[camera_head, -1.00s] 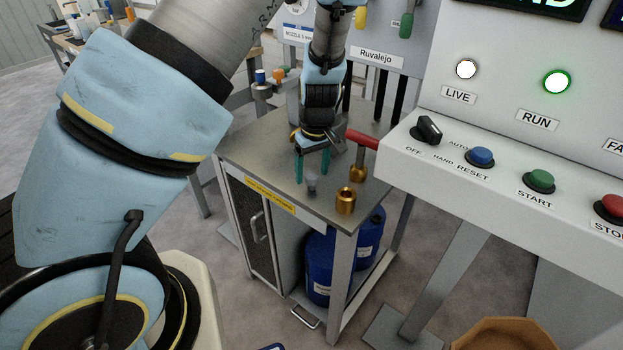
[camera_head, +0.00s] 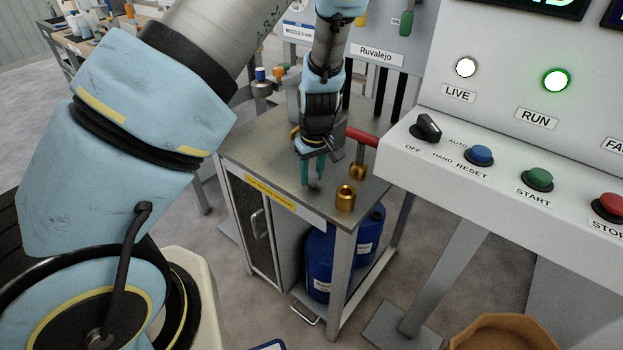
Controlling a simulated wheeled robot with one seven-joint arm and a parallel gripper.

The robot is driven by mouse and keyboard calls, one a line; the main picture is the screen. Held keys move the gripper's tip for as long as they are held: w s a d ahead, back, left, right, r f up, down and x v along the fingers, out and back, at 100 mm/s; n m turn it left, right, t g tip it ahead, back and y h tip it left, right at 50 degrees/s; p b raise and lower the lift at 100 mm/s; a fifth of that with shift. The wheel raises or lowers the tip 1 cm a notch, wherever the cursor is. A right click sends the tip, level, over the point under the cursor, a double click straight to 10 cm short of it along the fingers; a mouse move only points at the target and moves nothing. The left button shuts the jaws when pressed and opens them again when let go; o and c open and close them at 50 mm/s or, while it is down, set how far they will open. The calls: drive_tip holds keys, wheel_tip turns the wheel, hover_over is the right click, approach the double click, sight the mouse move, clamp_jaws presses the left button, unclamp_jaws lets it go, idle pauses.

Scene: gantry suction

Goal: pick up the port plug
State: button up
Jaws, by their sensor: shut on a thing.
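My gripper (camera_head: 312,184) has teal fingers and points down at the grey top of the metal cart, near its front edge. It is shut on a small grey piece, the port plug (camera_head: 313,184), which shows between the fingertips. The fingers hide most of the plug. I cannot tell whether the plug touches the cart top or is just above it.
A brass ring-shaped fitting (camera_head: 346,198) stands just right of my gripper, and a brass valve with a red handle (camera_head: 362,138) is behind it. The control console (camera_head: 500,175) borders the cart on the right. The cart top (camera_head: 256,150) is clear to the left.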

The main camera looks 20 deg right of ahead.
clamp_jaws()
drive_tip(key=shift+r, duration=0.1)
